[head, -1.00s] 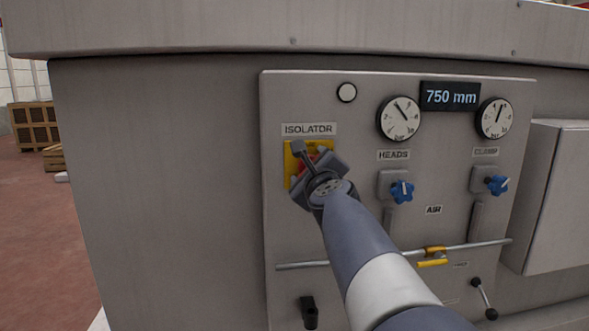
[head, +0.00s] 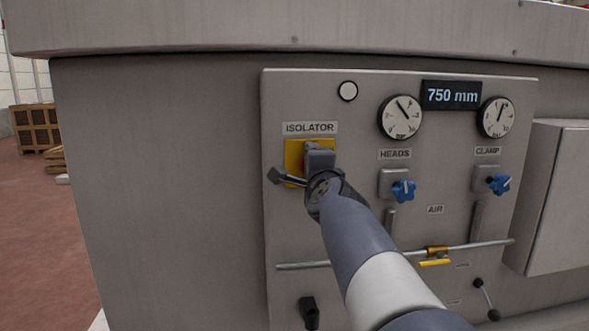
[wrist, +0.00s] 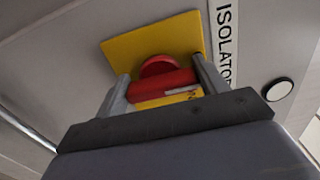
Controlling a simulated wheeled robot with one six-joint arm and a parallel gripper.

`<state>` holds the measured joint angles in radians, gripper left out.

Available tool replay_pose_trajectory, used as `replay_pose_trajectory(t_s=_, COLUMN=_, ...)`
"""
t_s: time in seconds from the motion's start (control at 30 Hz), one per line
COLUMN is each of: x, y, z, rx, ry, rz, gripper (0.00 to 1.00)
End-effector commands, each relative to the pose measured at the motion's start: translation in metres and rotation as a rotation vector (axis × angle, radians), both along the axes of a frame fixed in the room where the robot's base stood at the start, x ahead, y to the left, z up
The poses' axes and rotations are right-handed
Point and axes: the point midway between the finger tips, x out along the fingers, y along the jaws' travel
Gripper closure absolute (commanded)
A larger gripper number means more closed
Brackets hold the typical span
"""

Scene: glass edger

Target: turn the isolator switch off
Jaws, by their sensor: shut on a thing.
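The isolator switch has a yellow backing plate (head: 293,152) under the ISOLATOR label (head: 310,128) on the grey panel. In the wrist view its red handle (wrist: 163,84) stands in front of the yellow plate (wrist: 150,42). My gripper (wrist: 165,88) is shut on the red handle, with one finger on each side of it. In the head view my gripper (head: 318,160) hides the handle and much of the plate. The handle's exact angle against the plate cannot be read there.
Blue knobs for HEADS (head: 403,191) and CLAMP (head: 499,185) sit to the right, below two gauges. A metal rail (head: 380,257) crosses the panel below my gripper. A black handle (head: 309,312) sticks out lower left. A grey box (head: 558,195) stands at the right.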

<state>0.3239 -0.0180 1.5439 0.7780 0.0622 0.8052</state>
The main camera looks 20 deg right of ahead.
Motion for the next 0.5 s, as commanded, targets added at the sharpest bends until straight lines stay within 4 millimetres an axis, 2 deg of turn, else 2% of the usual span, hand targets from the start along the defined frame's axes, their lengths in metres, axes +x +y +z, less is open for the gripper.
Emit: replay_pose_trajectory(t_s=0.5, x=0.0001, y=0.0001, z=-0.0011, rx=-0.028, ry=0.01, rz=0.001, gripper=0.54)
